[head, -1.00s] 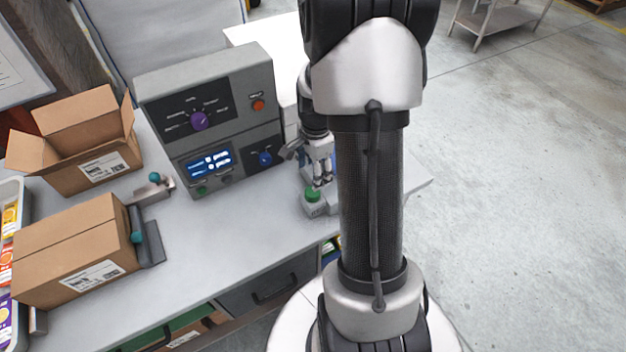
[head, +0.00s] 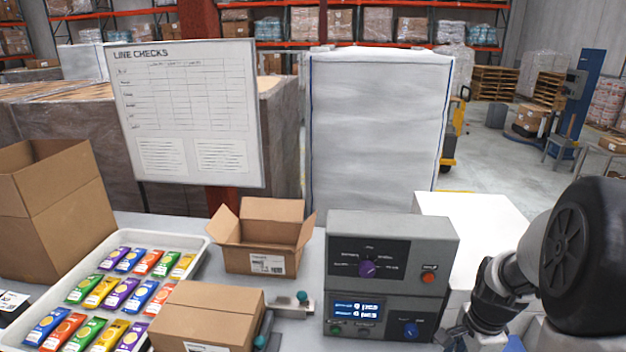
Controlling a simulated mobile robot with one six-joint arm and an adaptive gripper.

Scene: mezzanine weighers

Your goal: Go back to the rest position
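My gripper (head: 455,338) is at the bottom edge of the head view, just right of the grey control box (head: 392,240). Only part of it shows, and its fingertips are too small and cut off to tell whether they are open or shut. My arm is bent at the right side of the view. The control box has a purple knob (head: 367,269), an orange-red button (head: 428,278), a blue knob (head: 411,330) and a lit blue display (head: 356,311).
An open carton (head: 262,248), a closed carton (head: 208,312) and a white tray (head: 197,240) of colourful packets stand left of the box. A tall carton (head: 50,215) is at far left. A whiteboard (head: 187,112) and a wrapped pallet load (head: 376,130) stand behind.

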